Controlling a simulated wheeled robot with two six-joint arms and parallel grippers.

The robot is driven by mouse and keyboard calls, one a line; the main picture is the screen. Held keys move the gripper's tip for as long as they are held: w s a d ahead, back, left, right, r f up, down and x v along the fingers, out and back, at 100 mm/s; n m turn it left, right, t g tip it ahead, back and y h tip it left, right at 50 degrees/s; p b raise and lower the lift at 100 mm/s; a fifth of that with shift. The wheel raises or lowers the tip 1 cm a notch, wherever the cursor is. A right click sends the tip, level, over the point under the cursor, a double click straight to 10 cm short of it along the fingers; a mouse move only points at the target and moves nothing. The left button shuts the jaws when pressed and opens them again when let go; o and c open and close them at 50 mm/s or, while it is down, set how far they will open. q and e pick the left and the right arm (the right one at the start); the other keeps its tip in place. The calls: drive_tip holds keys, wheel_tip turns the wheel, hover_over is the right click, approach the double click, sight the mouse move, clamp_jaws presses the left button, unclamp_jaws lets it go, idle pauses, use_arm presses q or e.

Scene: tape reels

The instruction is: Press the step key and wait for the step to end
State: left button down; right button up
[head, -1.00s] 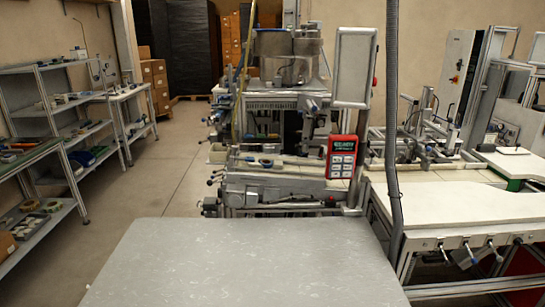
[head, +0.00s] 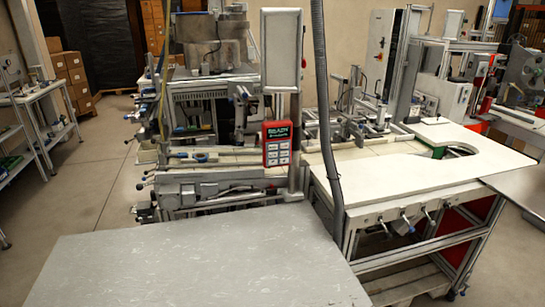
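A red key panel (head: 277,144) with a small dark display and several pale keys is mounted on the machine, below a grey framed panel and beside an upright post. The keys are too small to read, so I cannot tell which one is the step key. Neither of my grippers shows in the head view.
A bare grey table top (head: 200,262) fills the near foreground. The machine (head: 210,100) stands behind it. A white worktop (head: 420,172) lies to the right, with a dark hose (head: 326,110) hanging in front. Open floor (head: 85,205) lies to the left.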

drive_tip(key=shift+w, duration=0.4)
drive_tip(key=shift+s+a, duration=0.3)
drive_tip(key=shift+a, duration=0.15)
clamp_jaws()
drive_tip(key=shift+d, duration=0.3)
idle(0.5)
